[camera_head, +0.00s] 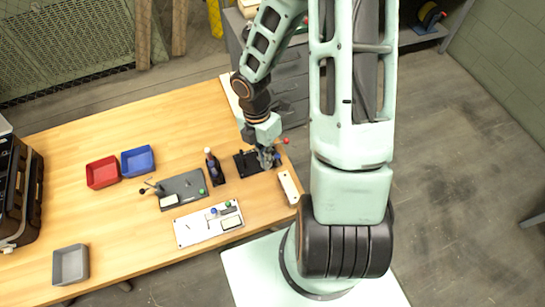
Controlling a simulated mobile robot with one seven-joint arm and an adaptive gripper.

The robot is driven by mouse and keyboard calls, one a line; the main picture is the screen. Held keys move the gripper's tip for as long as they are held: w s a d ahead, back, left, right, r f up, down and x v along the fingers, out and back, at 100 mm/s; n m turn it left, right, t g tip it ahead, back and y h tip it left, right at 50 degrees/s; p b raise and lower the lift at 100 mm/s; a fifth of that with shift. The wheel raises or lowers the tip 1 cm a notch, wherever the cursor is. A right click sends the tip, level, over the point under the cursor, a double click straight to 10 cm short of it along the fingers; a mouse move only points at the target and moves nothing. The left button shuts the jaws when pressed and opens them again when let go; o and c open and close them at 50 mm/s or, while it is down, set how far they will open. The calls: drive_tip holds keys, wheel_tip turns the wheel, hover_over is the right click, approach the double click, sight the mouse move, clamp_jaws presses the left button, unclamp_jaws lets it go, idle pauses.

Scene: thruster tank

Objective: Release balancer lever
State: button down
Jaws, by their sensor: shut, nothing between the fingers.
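My gripper (268,160) is shut and points down at the right end of the wooden table (120,120). It is over or beside a small black device (245,162), and it hides part of that device. A small red knob (285,141) shows just right of my gripper; whether it tops the balancer lever is too small to tell. A dark grey plate (182,192) to the left carries a lever with a dark knob (143,191) and a green button. I cannot tell whether my gripper touches the black device.
A dark bottle-like item (213,165) stands close left of the black device. A white panel (208,225) with buttons lies in front. Red (103,172), blue (138,161) and grey (71,264) bins and a black case (18,190) stand farther left. Grey drawers (290,90) stand behind the table.

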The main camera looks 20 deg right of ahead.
drive_tip(key=w+d+r+p, duration=0.1)
drive_tip(key=d+r, duration=0.2)
drive_tip(key=r, duration=0.6)
